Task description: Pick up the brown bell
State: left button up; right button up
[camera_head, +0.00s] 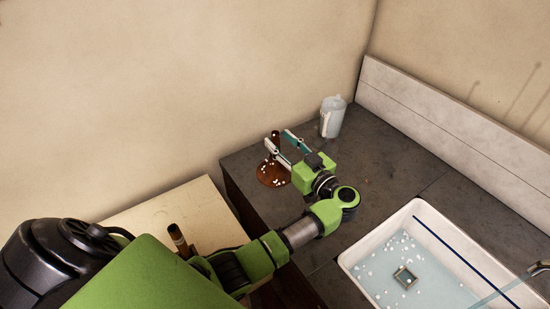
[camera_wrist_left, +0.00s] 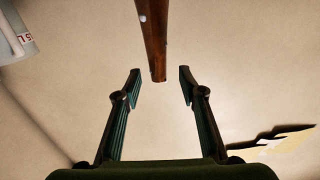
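The brown bell (camera_head: 271,176) stands upright on the dark grey counter, its handle pointing up and white specks on its flared part. In the left wrist view its brown handle (camera_wrist_left: 153,40) comes in from the top, its end near the fingertips. My left gripper (camera_head: 278,138) is open at the handle, one finger on each side. In the left wrist view gaps show between the handle and both fingertips (camera_wrist_left: 159,87). Part of the bell is hidden behind the gripper. My right gripper is not in view.
A translucent measuring jug (camera_head: 333,118) stands behind the gripper to the right. A white sink (camera_head: 352,262) holds water, white specks and a small square object (camera_head: 404,277). Bare counter (camera_head: 400,165) lies between jug and sink. A wall borders the back. A pale table (camera_head: 190,205) is left.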

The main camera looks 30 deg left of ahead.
aim_at(278, 137)
pick_arm(q)
jog(key=x, duration=0.3)
jog(key=shift+w+a+p, duration=0.2)
jog(key=shift+p, duration=0.2)
jog(key=shift+c, duration=0.3)
grip_shut()
jog(key=shift+r, duration=0.1)
